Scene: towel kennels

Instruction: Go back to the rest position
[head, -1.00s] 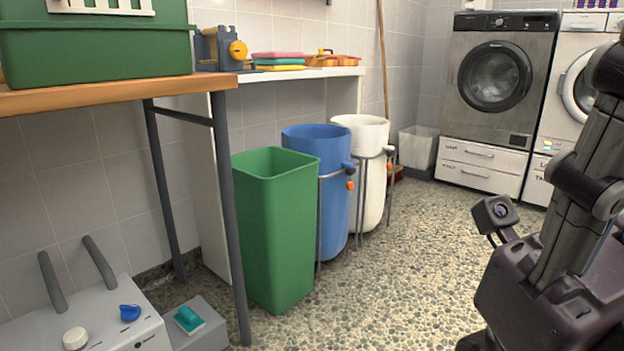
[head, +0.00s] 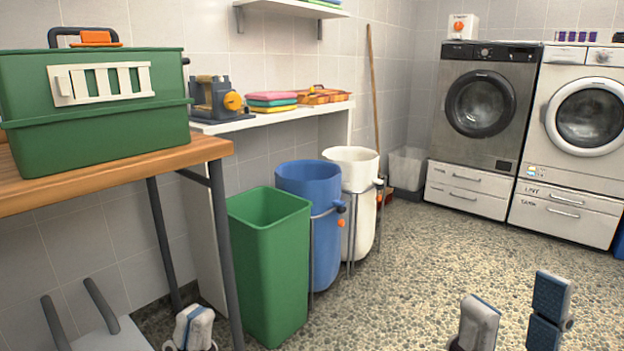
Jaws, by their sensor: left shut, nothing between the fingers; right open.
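My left gripper (head: 192,326) shows at the bottom edge, left of the green bin. Its fingers are together with nothing between them. My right gripper (head: 514,308) shows at the bottom right, above the pebbled floor. Its two fingers stand apart, pointing up, and nothing is between them. The lower parts of both grippers are cut off by the frame edge. Neither gripper appears to hold anything.
A green kennel box (head: 95,120) stands on the wooden table (head: 120,172) at left. Green (head: 270,260), blue (head: 310,190) and white (head: 352,165) bins stand beside it. Washing machines (head: 480,110) line the back right. The middle floor (head: 440,250) is clear.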

